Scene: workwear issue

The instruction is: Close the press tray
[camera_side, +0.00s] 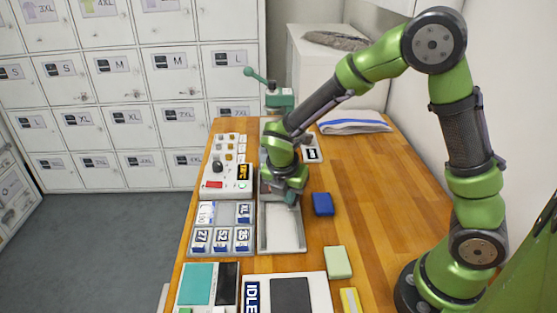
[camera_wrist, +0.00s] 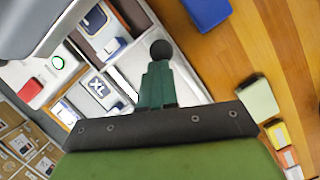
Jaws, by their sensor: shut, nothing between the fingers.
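The press tray (camera_side: 264,238), a pale shallow tray with a grey rim, lies out on the wooden bench in front of the press (camera_side: 280,100). Its pale floor also shows in the wrist view (camera_wrist: 190,66), partly hidden by my gripper. My gripper (camera_side: 291,198) is shut and empty, over the far end of the tray, near its right rim. In the wrist view my dark green fingers (camera_wrist: 157,82) are together, with a black ball (camera_wrist: 162,48) at their tips. I cannot tell whether they touch the tray. My arm hides much of the press.
A sorting box (camera_side: 222,225) with labelled tags and a control panel (camera_side: 230,165) stand left of the tray. A blue block (camera_side: 322,204) and a pale green block (camera_side: 338,262) lie to its right. An IDLE panel (camera_side: 288,294) is at the front.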

